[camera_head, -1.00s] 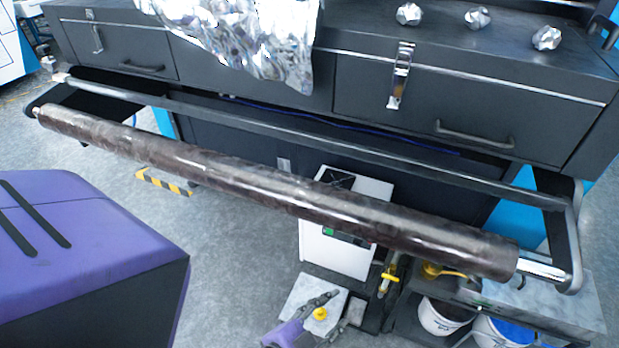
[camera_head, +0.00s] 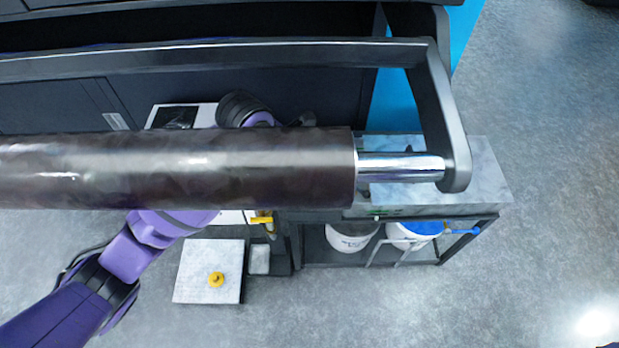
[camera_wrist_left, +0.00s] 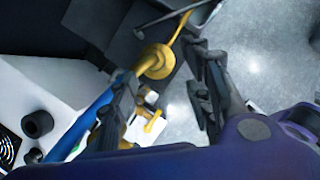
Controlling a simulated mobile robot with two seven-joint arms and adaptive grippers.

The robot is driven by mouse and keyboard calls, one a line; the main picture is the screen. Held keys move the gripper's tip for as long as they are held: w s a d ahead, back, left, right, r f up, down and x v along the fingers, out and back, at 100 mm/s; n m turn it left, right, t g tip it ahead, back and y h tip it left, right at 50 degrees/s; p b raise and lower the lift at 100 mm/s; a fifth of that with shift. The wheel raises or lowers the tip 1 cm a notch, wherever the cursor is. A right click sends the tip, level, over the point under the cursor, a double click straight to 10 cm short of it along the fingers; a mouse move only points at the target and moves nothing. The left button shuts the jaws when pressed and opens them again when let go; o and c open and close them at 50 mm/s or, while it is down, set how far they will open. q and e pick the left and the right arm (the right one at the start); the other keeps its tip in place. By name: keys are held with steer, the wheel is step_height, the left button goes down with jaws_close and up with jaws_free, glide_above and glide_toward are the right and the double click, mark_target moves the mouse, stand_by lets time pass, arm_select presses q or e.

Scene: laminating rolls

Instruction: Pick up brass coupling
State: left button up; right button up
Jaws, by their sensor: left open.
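A brass-yellow round piece with a long thin stem (camera_wrist_left: 157,62) lies beyond and between my left fingers in the left wrist view. It looks like the brass coupling, but I cannot be sure. My left gripper (camera_wrist_left: 165,100) is open, its dark fingers apart with nothing held between them. A smaller yellow piece (camera_wrist_left: 154,123) shows lower between the fingers. In the head view my left arm passes under the dark roll, which hides the gripper and the round brass piece. My right gripper is not in view.
The dark roll (camera_head: 250,165) and its frame (camera_head: 437,110) block the head view. A grey-topped bench (camera_head: 480,170) holds white buckets (camera_head: 352,236) underneath. A yellow knob (camera_head: 216,279) sits on a white plate (camera_head: 190,270). A blue rod (camera_wrist_left: 75,138) lies beside my left finger.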

arm_select(q)
steer(key=x, duration=0.2)
steer(key=b+x, duration=0.1)
steer(key=x, duration=0.3)
steer(key=shift+w+a+f, duration=0.2)
steer(key=shift+w+a, duration=0.05)
steer(key=shift+w, duration=0.2)
steer(key=shift+w+d+f+b, duration=0.15)
steer(key=shift+f+b, duration=0.15)
steer(key=shift+f, duration=0.2)
steer(key=shift+c, duration=0.8)
steer(key=shift+r, duration=0.1)
jaws_close()
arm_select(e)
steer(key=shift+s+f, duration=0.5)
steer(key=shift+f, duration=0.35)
